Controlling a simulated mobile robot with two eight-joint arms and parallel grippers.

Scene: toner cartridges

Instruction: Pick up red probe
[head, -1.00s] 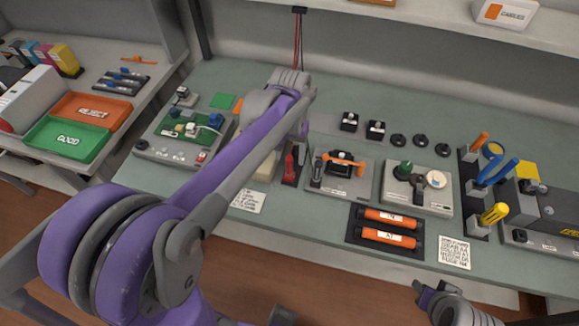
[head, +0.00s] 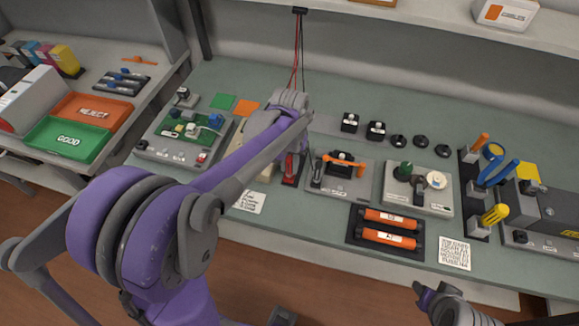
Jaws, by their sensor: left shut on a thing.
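The red probe (head: 289,166) shows as a small red upright piece at the dark holder (head: 291,181) in the middle of the bench. My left gripper (head: 292,151) is right at it, at the end of the purple and grey arm, and is shut on the probe. The fingers and the upper part of the probe are mostly hidden by my wrist. I cannot tell whether the probe has left its holder. My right gripper (head: 424,293) hangs at the lower right, off the bench's front edge, away from the probe; its jaw gap is unclear.
A grey fixture with an orange clamp (head: 343,171) stands just right of the holder. A green circuit board (head: 188,130) is to the left. Red and black wires (head: 297,55) hang behind my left wrist. Orange rollers (head: 388,229) lie in a black tray in front.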

